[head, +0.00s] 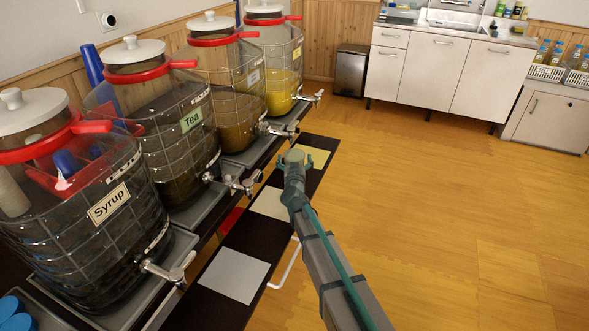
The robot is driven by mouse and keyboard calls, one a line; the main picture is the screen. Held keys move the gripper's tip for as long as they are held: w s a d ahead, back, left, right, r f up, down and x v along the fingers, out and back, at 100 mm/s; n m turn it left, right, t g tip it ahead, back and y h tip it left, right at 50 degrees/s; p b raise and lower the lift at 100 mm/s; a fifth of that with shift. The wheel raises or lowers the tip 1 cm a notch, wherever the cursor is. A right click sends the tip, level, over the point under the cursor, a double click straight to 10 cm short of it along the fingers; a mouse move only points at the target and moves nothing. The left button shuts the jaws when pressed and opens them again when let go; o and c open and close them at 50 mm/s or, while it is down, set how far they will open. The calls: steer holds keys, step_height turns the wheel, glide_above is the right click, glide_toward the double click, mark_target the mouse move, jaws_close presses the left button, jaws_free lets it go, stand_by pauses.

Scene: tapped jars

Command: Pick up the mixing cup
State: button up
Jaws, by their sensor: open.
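My arm reaches up from the bottom right to the dark counter. My gripper (294,160) is at its far end, above the counter near the taps. It is open, but its fingers are small and mostly hidden by the wrist. A pale round shape shows at the arm's end; I cannot tell whether it is part of my wrist or a cup. No mixing cup can be made out for certain.
A syrup jar (75,215), a tea jar (165,125) and two more tapped jars (228,85) (272,50) line the left. Pale squares (234,275) mark the dark counter (238,240). A white handle (287,265) sticks out. Wooden floor (450,220) is clear at right.

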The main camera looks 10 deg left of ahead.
steer(key=shift+w+a, duration=0.15)
steer(key=shift+w, duration=0.95)
steer(key=shift+c, duration=0.2)
steer(key=c, duration=1.6)
steer(key=shift+r, duration=0.2)
